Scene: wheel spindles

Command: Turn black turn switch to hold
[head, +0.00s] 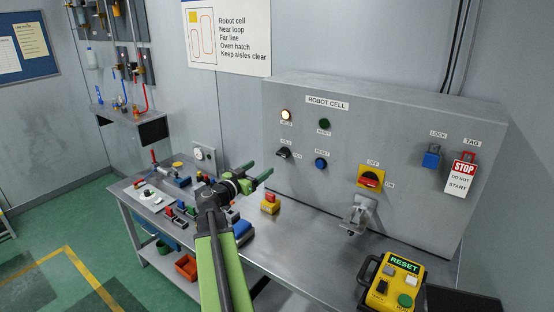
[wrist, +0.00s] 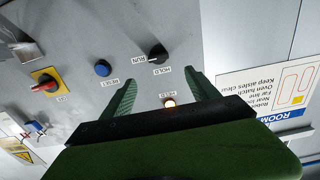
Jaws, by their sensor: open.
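The black turn switch (head: 283,153) is on the left part of the grey ROBOT CELL panel, with a HOLD label above it and a RUN label to its right. In the wrist view the same switch (wrist: 158,54) appears upside down, beyond the fingertips, and its pale pointer mark seems to face the RUN label. My gripper (head: 259,174) is open, with its green fingers in front of the panel's left part, below and left of the switch in the head view. In the wrist view the gripper (wrist: 162,82) is empty, and the fingers look apart from the switch.
A yellow button box (head: 270,204) and a yellow RESET pendant (head: 393,283) stand on the metal bench (head: 310,235).

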